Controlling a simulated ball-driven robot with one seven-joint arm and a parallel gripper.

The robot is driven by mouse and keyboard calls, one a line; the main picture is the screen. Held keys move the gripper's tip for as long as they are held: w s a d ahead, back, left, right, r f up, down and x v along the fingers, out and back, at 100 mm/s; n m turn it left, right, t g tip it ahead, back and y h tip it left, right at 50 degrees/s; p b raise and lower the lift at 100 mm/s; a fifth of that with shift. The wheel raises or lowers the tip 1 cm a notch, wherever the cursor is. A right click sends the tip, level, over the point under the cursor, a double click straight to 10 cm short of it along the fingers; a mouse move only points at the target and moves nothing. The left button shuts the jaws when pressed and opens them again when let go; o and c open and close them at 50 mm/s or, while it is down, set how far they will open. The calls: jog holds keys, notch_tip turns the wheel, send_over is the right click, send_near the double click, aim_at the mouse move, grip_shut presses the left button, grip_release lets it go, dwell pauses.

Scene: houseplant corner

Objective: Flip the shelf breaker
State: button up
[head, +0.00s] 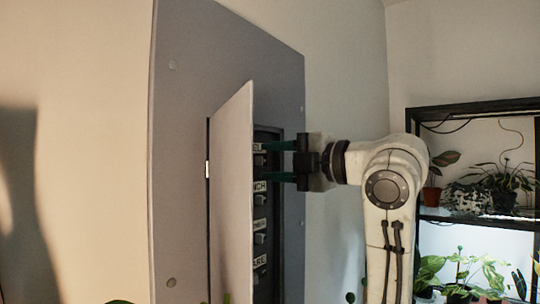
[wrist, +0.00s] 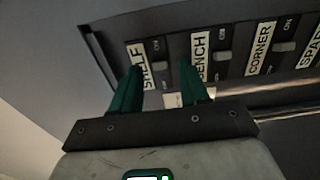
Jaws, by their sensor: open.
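The shelf breaker (wrist: 161,70) is a small grey switch beside the white SHELF label (wrist: 146,58) in the wrist view. In the head view the shelf breaker (head: 259,160) is the top switch inside the open panel. My gripper (head: 268,162) reaches in from the right with its two green fingers apart and level. In the wrist view my gripper (wrist: 160,66) is open, with one fingertip over the SHELF label and the other near the BENCH label. The shelf switch lies between the fingertips. I cannot tell whether they touch it or which way it is set.
The panel door (head: 232,200) stands open left of the fingers. The bench breaker (wrist: 222,60) and corner breaker (wrist: 285,47) are close by, with a SPARE label beyond. A plant rack (head: 478,214) stands at the right. Leaves show along the bottom edge.

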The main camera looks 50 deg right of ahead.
jog(key=shift+w+a, duration=0.1)
jog(key=shift+w, duration=0.6)
jog(key=shift+c, duration=0.3)
grip_shut()
